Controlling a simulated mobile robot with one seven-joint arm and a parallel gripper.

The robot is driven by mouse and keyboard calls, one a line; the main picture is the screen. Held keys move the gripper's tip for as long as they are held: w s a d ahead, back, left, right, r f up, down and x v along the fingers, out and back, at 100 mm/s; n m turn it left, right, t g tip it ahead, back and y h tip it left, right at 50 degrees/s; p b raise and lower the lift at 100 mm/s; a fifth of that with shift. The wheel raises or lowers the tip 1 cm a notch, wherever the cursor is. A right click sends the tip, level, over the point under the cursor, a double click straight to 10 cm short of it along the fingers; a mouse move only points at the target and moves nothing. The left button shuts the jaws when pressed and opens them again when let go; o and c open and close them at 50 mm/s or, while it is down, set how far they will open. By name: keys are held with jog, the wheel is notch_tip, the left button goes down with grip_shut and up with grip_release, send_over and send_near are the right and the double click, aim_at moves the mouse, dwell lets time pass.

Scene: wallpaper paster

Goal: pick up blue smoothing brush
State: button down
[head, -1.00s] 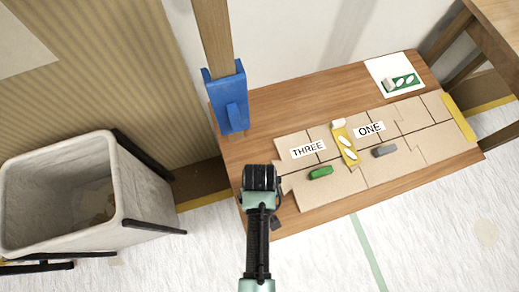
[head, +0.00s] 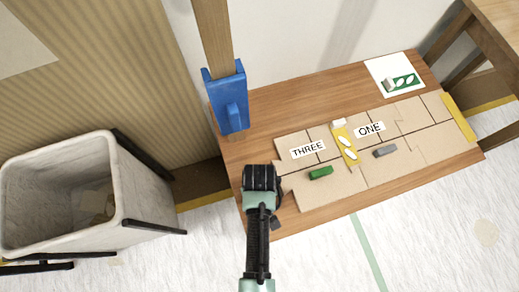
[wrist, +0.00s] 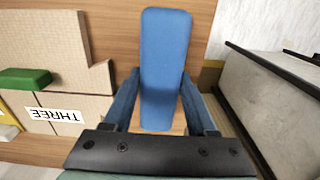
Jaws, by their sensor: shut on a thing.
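The blue smoothing brush (wrist: 165,65) shows as a long, rounded blue block in the middle of the wrist view. It lies between the two slanted fingers of my gripper (wrist: 160,108), which is shut on it. Wooden tabletop shows around the brush; I cannot tell whether it touches the table. In the head view, my gripper (head: 262,180) is over the table's left front part, and its dark body hides the brush.
The wooden table (head: 275,105) bears board pieces, word cards, a green block (head: 320,172), a grey block (head: 385,152) and a yellow strip (head: 345,143). A wooden post (head: 213,35) with a blue piece (head: 228,97) stands behind my gripper. A bin (head: 150,190) is left.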

jog(key=shift+r, duration=0.1)
notch_tip(320, 180, up, 10)
jog(key=p, duration=0.3)
